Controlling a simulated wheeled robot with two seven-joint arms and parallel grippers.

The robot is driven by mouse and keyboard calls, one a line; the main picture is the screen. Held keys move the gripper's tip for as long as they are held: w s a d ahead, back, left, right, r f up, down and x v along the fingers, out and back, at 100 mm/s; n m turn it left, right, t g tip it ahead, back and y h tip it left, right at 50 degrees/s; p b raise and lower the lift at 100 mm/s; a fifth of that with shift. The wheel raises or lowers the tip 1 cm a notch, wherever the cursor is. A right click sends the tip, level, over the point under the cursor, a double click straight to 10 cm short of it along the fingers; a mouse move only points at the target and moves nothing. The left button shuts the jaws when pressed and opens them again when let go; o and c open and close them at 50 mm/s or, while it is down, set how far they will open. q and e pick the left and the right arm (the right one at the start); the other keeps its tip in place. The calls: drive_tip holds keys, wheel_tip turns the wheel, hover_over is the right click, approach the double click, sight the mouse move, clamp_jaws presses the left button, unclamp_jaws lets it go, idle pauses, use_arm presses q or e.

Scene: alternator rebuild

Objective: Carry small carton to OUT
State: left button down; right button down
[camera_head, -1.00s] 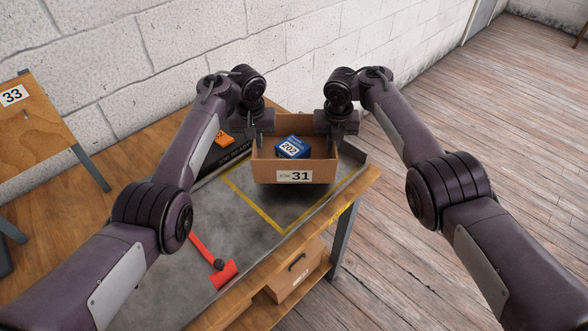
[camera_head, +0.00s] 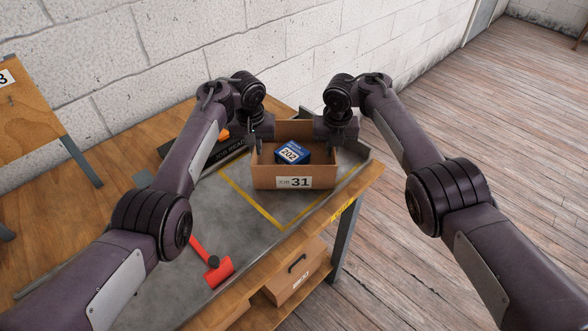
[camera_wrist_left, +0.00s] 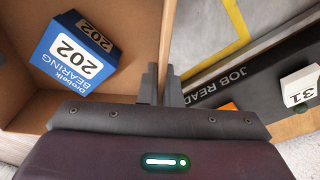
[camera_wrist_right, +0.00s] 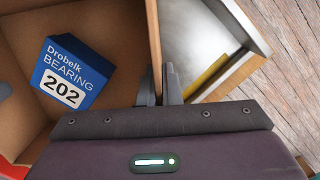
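The small carton (camera_head: 262,178) is an open brown box with a "31" label, at the back of the grey bench top. A blue "Drobelk BEARING 202" box (camera_head: 291,151) lies inside it; both wrist views show it too. My left gripper (camera_wrist_left: 160,85) has its fingers on either side of one carton wall, closed on it. My right gripper (camera_wrist_right: 164,85) is closed the same way on the opposite wall. I cannot tell whether the carton's base touches the bench. A yellow outline (camera_head: 254,208) marks the bench by the carton. No "OUT" sign is readable.
A red hammer (camera_head: 218,270) lies on the bench front. A dark "JOB READY" strip (camera_wrist_left: 228,82) and a white "31" card (camera_wrist_left: 301,86) are beside the carton's left side. A brown box (camera_head: 293,274) sits on the shelf below. Wooden floor (camera_head: 460,130) is open at right.

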use_arm(q)
drive_tip(key=c, duration=1.9)
unclamp_jaws()
use_arm(e)
drive_tip(key=c, duration=1.9)
unclamp_jaws()
drive_tip(key=shift+d, duration=0.15)
use_arm(q)
drive_tip(key=shift+o, duration=1.4)
use_arm(e)
drive_tip(key=shift+o, duration=1.4)
use_arm(q)
drive_tip(key=shift+r, duration=0.1)
drive_tip(key=shift+r, duration=0.35)
drive_tip(key=r, duration=0.3)
drive_tip(key=s+r, duration=0.1)
drive_tip(key=r, duration=0.6)
drive_tip(key=shift+s+r, duration=0.25)
drive_tip(key=shift+r, duration=0.15)
use_arm(e)
drive_tip(key=r, duration=0.4)
drive_tip(key=s+r, duration=0.1)
drive_tip(key=r, duration=0.7)
drive_tip(key=shift+s, duration=0.25)
drive_tip(key=shift+f, duration=0.1)
